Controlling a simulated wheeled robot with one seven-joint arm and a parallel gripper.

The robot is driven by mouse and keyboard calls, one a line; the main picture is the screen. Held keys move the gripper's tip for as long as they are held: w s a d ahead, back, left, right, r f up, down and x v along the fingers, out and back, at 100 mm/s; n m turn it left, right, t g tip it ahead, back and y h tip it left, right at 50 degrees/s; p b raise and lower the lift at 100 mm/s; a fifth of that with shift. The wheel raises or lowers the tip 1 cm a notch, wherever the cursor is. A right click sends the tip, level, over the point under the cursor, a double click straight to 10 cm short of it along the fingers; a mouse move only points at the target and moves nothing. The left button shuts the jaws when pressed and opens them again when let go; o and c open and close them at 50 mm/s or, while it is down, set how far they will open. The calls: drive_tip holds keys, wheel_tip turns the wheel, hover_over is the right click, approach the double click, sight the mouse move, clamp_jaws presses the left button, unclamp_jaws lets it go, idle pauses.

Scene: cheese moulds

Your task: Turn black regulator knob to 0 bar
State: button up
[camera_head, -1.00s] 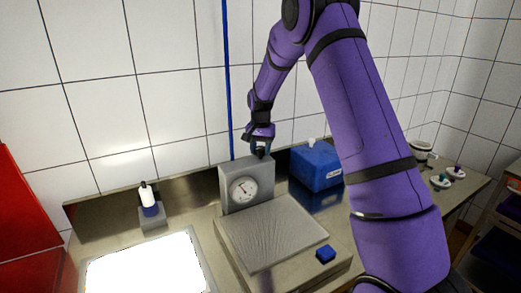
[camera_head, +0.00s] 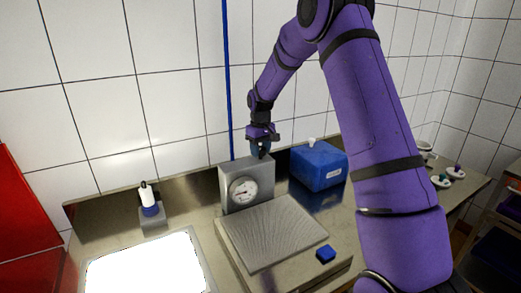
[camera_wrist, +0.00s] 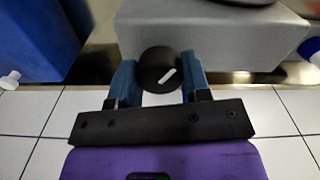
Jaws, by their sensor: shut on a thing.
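The black regulator knob (camera_wrist: 158,70) shows in the wrist view as a round cap with a white pointer line. The line slants, running from lower left to upper right in that view. My gripper (camera_wrist: 159,82) has its two blue fingers on either side of the knob and is shut on it. In the head view my gripper (camera_head: 260,148) points down at the top of the grey regulator box (camera_head: 231,174), and hides the knob. The round white gauge (camera_head: 243,191) is on the box's front. Its needle looks roughly level, pointing left; the scale is too small to read.
A blue box (camera_head: 318,166) stands to the right. A white bottle with a blue band (camera_head: 147,197) stands left. A blue pipe (camera_head: 227,80) runs up the wall.

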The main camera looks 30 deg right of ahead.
sight(261, 148)
drive_tip(key=n, duration=0.7)
idle(0.6)
drive_tip(key=o, duration=0.9)
wheel_tip(261, 148, up, 10)
drive_tip(key=shift+f, duration=0.1)
drive_tip(key=shift+r, duration=0.55)
